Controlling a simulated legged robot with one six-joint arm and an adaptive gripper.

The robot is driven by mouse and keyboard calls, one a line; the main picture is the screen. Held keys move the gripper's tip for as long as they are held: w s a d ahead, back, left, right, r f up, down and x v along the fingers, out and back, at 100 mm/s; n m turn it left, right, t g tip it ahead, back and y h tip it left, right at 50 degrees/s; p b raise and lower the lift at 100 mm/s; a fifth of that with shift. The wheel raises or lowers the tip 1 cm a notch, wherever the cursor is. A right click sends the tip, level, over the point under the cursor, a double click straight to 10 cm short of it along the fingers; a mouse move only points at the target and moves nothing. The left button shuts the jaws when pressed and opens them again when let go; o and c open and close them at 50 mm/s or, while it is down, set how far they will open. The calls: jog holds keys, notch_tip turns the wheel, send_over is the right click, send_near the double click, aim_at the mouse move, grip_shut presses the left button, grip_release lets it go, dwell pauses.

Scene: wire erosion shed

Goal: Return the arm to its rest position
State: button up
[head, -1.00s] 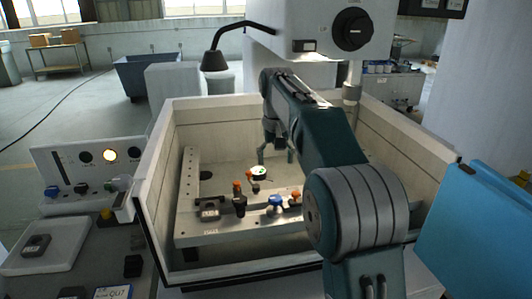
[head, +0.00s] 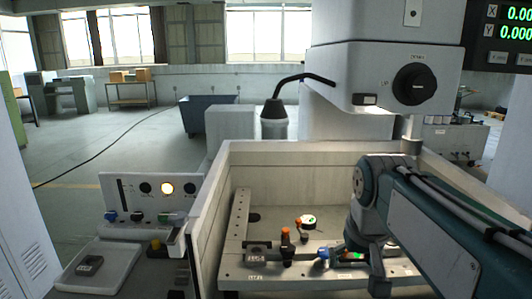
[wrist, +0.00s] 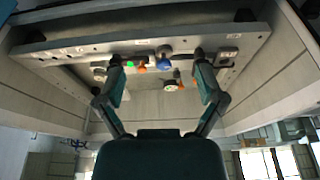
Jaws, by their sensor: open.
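My gripper is open in the wrist view (wrist: 158,68), its two fingers spread wide with nothing between their tips. Beyond them is the work frame (wrist: 75,45) with its fittings. In the head view my arm comes in from the right, over the tank, with its wrist end low above the right part of the work frame (head: 237,226). The fingertips are hard to make out there against the dark wrist. A blue knob (head: 322,259) and a green-marked part (head: 353,256) show just left of the wrist.
The pale tank wall (head: 207,225) surrounds the frame. An orange-topped clamp (head: 287,237) and a round dial (head: 308,219) stand on or near the frame. A control panel (head: 150,198) stands left.

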jog(key=s+f+t, duration=0.2)
jog(key=s+f, duration=0.6)
jog(key=s, duration=0.5)
jog(key=shift+s+f, duration=0.2)
